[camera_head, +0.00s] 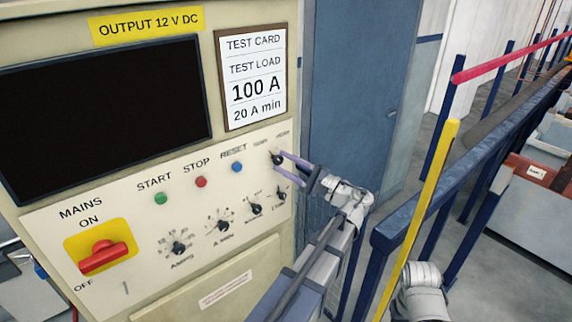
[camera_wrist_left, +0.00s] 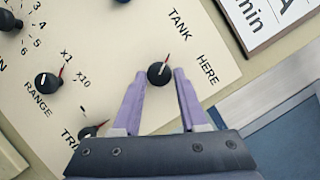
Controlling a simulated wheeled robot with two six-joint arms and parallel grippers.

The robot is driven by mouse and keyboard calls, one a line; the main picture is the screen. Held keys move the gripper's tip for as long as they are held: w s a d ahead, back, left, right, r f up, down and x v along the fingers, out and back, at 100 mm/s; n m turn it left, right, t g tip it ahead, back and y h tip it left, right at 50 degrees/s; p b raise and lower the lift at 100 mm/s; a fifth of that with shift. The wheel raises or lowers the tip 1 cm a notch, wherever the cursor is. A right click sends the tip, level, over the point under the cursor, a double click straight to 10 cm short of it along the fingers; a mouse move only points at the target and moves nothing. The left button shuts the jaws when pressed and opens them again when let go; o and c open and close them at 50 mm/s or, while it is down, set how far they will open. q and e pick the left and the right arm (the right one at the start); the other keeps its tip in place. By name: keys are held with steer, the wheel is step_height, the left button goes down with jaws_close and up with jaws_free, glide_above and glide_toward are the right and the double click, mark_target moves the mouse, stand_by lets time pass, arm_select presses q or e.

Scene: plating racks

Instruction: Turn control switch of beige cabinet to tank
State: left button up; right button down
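The beige cabinet (camera_head: 262,142) fills the left of the head view. Its black control switch (camera_head: 277,158) is at the panel's upper right, and shows in the left wrist view (camera_wrist_left: 159,74). The labels TANK (camera_wrist_left: 180,25) and HERE (camera_wrist_left: 207,69) stand beyond it. Its thin pointer leans toward TANK rather than HERE. My left gripper (camera_head: 283,163) is open, with one purple finger on each side of the switch. In the left wrist view the fingertips (camera_wrist_left: 159,74) straddle it; I cannot tell whether they touch it. My right gripper is out of view.
A blue rail (camera_head: 430,214) and yellow post (camera_head: 420,215) stand right of my left arm.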

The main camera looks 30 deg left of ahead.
arm_select(q)
steer(key=o, duration=0.3)
steer(key=shift+o, duration=0.2)
steer(key=d+f+b, duration=0.1)
steer(key=d, duration=0.6)
steer(key=shift+s+d+f, duration=0.15)
steer(key=shift+d+f, duration=0.1)
steer(key=shift+d, duration=0.1)
steer(key=s+d+f+h+b, duration=0.2)
steer(key=f+h+b, duration=0.1)
steer(key=f, duration=0.5)
steer(key=s+d+f+h+b, duration=0.2)
steer(key=f+h+b, duration=0.1)
steer(key=f, duration=0.6)
steer(key=s+d+f+h+b, duration=0.1)
steer(key=s+f+h+b, duration=0.2)
steer(key=f, duration=0.5)
steer(key=s+d+f+n+h+b, duration=0.1)
steer(key=s+d+f+h+b, duration=0.2)
steer(key=s+d+f+h, duration=0.2)
steer(key=s+d+f+n+g+h+b, duration=0.1)
steer(key=s+d+f+h+b, duration=0.2)
steer(key=d+f, duration=0.8)
steer(key=shift+s+d+h, duration=0.35)
steer(key=shift+s+h, duration=0.55)
steer(key=shift+h, duration=0.1)
